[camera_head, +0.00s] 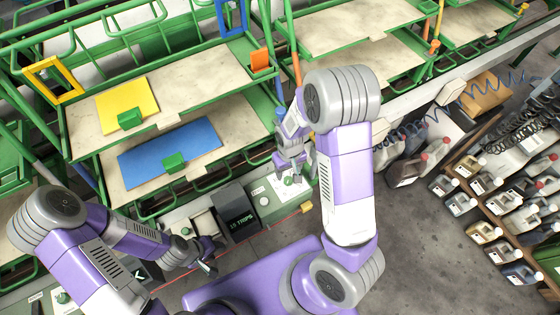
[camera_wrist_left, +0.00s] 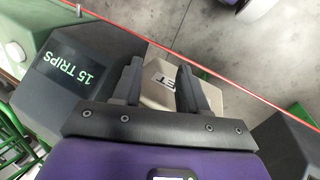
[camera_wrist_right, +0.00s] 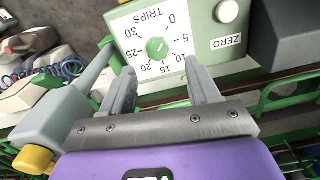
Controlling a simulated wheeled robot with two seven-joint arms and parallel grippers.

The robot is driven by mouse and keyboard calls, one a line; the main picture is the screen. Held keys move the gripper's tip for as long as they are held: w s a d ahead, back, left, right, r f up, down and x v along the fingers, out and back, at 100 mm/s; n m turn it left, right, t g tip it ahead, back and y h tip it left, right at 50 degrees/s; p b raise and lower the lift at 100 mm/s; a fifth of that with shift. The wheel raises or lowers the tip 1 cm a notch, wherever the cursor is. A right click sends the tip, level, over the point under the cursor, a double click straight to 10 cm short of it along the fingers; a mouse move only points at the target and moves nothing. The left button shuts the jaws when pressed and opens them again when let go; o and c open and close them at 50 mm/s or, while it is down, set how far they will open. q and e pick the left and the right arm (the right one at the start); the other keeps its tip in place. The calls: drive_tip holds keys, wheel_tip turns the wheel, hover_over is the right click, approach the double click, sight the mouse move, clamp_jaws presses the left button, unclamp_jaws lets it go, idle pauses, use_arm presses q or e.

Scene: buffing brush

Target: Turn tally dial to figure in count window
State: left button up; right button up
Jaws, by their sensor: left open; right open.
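The tally dial is a green knob (camera_wrist_right: 157,47) on a white face marked TRIPS, 0 to 30, in the right wrist view. I cannot tell surely which figure its pointer marks. The dial face (camera_head: 287,186) is partly hidden by my right gripper in the head view. My right gripper (camera_wrist_right: 162,88) is open and empty, facing the dial, with the knob between the fingertips in the picture but seemingly apart from them. The dark count window box (camera_head: 238,220) reads "15 TRIPS"; the box (camera_wrist_left: 73,70) also shows in the left wrist view. My left gripper (camera_head: 208,262) is open and empty near it.
A white button (camera_wrist_right: 228,11) and a ZERO label (camera_wrist_right: 226,41) sit beside the dial. A beige box (camera_wrist_left: 170,90) with partly hidden lettering is behind my left fingers. A red line (camera_wrist_left: 210,70) runs along the front. Green racks (camera_head: 180,100) stand behind.

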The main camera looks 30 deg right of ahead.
sight(288, 180)
drive_tip(key=shift+w+d+f, duration=0.1)
drive_tip(key=shift+w+d, duration=0.1)
drive_tip(key=shift+w, duration=0.05)
drive_tip(key=f, duration=0.3)
drive_tip(key=f+b, duration=0.1)
drive_tip(key=f, duration=0.2)
drive_tip(key=shift+s+f, duration=0.2)
drive_tip(key=shift+f, duration=0.2)
drive_tip(key=shift+c, duration=0.2)
drive_tip(key=c, duration=1)
